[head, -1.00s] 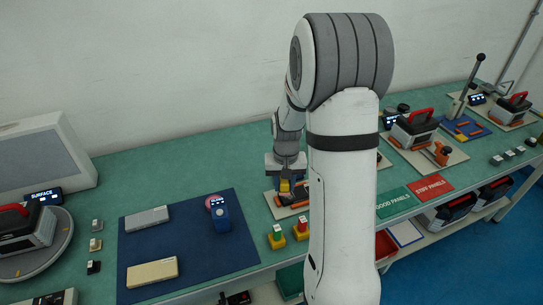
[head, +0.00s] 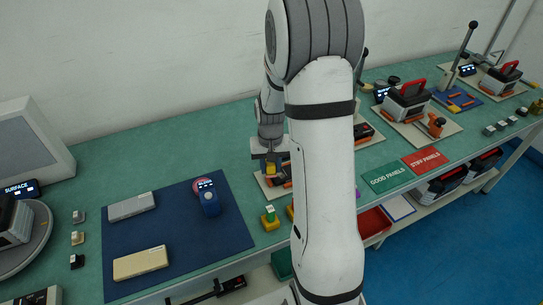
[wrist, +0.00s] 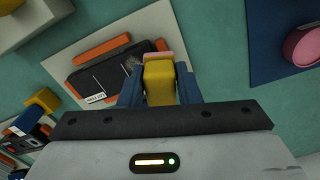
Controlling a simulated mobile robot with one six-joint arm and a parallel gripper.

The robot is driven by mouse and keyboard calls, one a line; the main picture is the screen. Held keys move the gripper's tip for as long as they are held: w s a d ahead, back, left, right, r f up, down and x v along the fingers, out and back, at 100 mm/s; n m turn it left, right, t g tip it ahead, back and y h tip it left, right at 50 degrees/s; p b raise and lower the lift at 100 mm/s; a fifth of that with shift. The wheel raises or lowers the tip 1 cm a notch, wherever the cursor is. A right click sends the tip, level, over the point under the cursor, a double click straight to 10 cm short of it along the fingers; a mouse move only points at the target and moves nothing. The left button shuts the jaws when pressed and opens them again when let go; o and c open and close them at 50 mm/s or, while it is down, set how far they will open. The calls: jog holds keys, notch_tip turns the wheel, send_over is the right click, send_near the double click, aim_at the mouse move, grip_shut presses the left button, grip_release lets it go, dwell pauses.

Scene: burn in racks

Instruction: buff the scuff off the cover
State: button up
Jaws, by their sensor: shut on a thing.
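My gripper (wrist: 160,85) is shut on a yellow block (wrist: 159,84) with a pink pad at its far end, held between blue fingers. In the wrist view the dark cover (wrist: 100,80) lies between orange strips on a pale plate (wrist: 62,62). A greyish scuff (wrist: 131,65) shows near the cover's right end. The pink pad is right beside that end; I cannot tell whether it touches. In the head view the yellow block (head: 271,168) is over the plate (head: 265,186), and my arm hides much of the cover.
A blue mat (head: 180,245) carries a grey block (head: 132,206), a cream block (head: 140,263) and a blue device (head: 209,203) by a pink disc. Green (head: 386,177) and red (head: 425,160) panel mats lie right of my arm. Other fixtures stand farther right.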

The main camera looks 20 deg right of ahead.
notch_tip(320, 180, down, 2)
jog(key=shift+f+b, duration=0.1)
jog(key=shift+b, duration=0.4)
jog(key=shift+d, duration=0.2)
jog(key=shift+c, duration=0.3)
jog(key=shift+d+f, duration=0.15)
jog(key=shift+d, duration=0.15)
jog(key=shift+d+p, duration=0.35)
jog(key=shift+d, duration=2.05)
jog(key=shift+a, duration=0.15)
jog(key=shift+a+f, duration=0.1)
jog(key=shift+a, duration=2.7)
jog(key=shift+r, duration=0.4)
notch_tip(320, 180, up, 2)
jog(key=shift+w+r+p, duration=0.1)
jog(key=shift+p, duration=0.4)
jog(key=shift+r+p, duration=0.5)
jog(key=shift+r, duration=0.15)
jog(key=shift+r+p, duration=1.3)
jog(key=shift+r, duration=0.7)
jog(key=shift+s, duration=0.2)
